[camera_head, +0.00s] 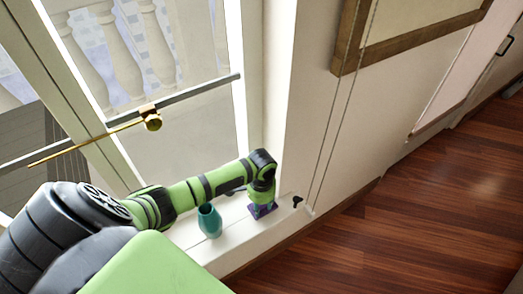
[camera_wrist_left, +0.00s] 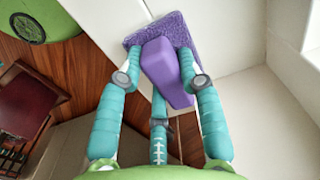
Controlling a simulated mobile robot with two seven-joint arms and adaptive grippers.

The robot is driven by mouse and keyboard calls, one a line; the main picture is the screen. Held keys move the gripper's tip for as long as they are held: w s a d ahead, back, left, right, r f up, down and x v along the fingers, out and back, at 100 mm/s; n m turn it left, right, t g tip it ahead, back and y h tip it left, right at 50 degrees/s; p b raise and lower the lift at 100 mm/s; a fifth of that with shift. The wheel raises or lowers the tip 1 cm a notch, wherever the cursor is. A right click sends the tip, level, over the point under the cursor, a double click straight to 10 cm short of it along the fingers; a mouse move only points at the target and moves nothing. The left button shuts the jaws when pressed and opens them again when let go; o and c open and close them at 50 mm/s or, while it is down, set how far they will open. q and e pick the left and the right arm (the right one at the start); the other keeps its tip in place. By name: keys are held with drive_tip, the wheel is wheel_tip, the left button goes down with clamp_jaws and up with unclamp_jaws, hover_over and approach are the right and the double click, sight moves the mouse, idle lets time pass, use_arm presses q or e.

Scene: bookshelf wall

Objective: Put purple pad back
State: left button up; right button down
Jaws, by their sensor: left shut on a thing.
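The purple pad (camera_head: 262,211) is at the end of my left arm in the head view, at the white window sill. In the left wrist view the pad (camera_wrist_left: 165,30) has a rough purple block and a smooth purple grip. My left gripper (camera_head: 264,200) points down over the sill in the head view. In the left wrist view its teal fingers close around the smooth grip. I cannot tell whether the pad's underside touches the sill. My right gripper is out of view.
A small black object (camera_head: 297,201) is close on the right. The wooden floor (camera_head: 400,220) at right is clear.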

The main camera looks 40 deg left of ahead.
use_arm(q)
drive_tip(key=shift+f, duration=0.25)
drive_tip(key=shift+f, duration=0.15)
drive_tip(key=o, duration=1)
wheel_tip(320, 180, up, 12)
drive_tip(key=p, duration=0.1)
drive_tip(key=shift+r, duration=0.2)
